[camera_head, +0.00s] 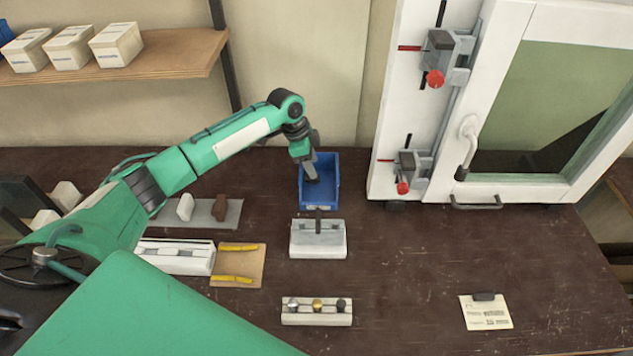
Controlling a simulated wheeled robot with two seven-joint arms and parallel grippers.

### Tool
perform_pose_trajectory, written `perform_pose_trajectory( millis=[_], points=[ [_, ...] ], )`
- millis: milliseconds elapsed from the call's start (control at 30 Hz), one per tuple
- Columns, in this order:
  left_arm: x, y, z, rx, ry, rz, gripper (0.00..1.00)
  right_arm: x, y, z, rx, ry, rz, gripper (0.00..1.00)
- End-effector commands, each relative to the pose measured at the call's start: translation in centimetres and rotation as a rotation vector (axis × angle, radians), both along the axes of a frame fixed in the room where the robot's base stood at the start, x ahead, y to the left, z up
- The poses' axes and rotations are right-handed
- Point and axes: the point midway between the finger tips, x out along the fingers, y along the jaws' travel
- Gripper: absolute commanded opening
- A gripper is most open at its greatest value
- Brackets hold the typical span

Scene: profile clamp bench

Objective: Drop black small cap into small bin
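A small blue bin (333,188) stands on the dark bench, behind the white block. My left gripper (312,178) points down over the bin, its dark fingertips within the bin's outline. Whether the fingers are apart, and whether they hold anything, is too small and dark to tell. A small black round piece (341,304) sits at the right end of a white holder (318,319), beside a gold and a silver one; I cannot tell whether it is the cap. My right gripper is not in view.
A white block with a dark slot (318,242) stands just in front of the bin. A clamp panel and a window frame (520,190) stand at the right. A tan mat with yellow pieces (237,266) lies left. The right front bench is clear except for a label card (487,313).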

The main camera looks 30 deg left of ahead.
Motion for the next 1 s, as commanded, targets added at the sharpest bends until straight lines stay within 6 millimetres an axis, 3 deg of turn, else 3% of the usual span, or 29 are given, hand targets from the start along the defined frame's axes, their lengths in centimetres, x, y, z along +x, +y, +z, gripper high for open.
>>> perform_pose_trajectory(
  millis=[467,1000],
  points=[
    [-0.1,0.2,0.9,0.0,0.0,0.0,0.47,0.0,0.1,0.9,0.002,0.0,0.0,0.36],
    [-0.9,1.8,7.2,-0.001,0.001,0.001,0.47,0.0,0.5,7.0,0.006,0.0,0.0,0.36]
  ],
)
